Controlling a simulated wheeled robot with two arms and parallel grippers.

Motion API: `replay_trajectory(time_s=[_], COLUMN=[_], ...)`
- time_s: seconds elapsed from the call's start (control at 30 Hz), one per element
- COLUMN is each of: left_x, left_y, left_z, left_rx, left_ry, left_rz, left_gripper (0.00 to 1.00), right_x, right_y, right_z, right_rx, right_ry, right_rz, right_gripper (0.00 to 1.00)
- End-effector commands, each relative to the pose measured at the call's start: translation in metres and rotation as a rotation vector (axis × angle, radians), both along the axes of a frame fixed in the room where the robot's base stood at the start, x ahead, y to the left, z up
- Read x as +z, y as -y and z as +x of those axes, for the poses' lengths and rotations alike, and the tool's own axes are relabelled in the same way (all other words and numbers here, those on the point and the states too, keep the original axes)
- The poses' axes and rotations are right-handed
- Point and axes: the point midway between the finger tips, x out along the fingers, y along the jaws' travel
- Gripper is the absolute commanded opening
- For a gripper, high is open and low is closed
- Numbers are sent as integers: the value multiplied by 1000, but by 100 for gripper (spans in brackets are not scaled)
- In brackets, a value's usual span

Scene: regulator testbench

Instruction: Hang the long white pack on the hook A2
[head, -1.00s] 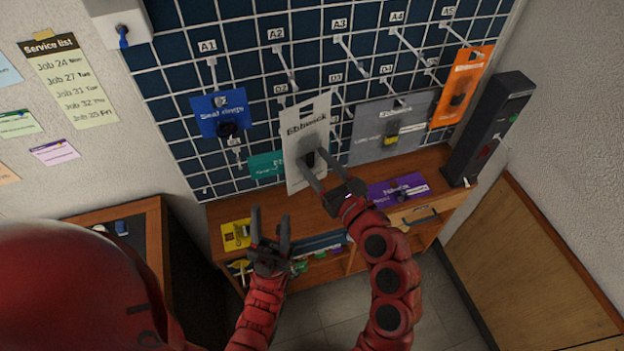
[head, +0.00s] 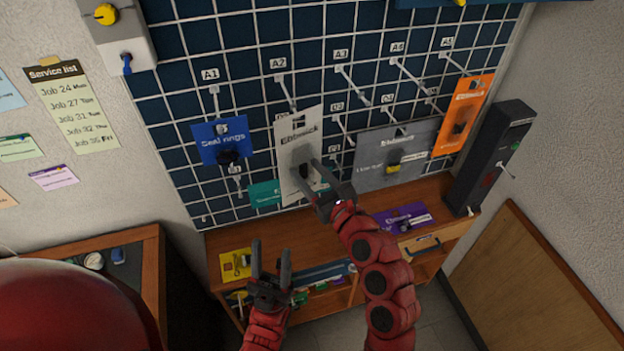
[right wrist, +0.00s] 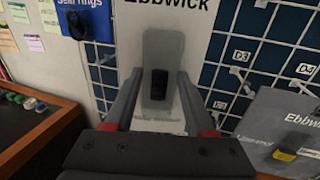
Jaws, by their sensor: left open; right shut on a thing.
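The long white pack (head: 299,130), marked Ebbwick, is upright in front of the grid wall. My right gripper (head: 312,174) is shut on it around its lower middle, beside the dark item in its blister. In the right wrist view the pack (right wrist: 160,38) shows between the two fingers (right wrist: 160,78), its top cut off. Hook A2 (head: 288,93) sticks out below its label, and its outer end meets the pack's top edge in the picture. I cannot tell whether the hook passes through the pack's hole. My left gripper (head: 271,250) is open and empty, low in front of the shelf.
A blue Seal rings pack (head: 222,140) hangs left, at A1. A grey pack (head: 396,150) and an orange pack (head: 463,115) hang right. A teal pack (head: 264,194) is partly behind the white one. Purple (head: 402,217) and yellow (head: 236,264) packs lie on the wooden shelf unit (head: 300,229).

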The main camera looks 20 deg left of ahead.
Motion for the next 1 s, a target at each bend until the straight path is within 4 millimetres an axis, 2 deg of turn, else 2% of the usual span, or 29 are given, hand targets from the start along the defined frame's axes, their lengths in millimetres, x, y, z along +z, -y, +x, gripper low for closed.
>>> replay_trajectory(time_s=[0.5, 1.0], left_x=[-11, -9], left_y=[0, 0], left_z=[0, 0], left_rx=[0, 0], left_ry=[0, 0], left_rz=[0, 0], left_gripper=[50, 50], right_x=[-3, -8], right_y=[-17, -22], right_z=[28, 34], right_rx=[-2, -2], right_ry=[0, 1], right_rz=[3, 0], right_gripper=[0, 0])
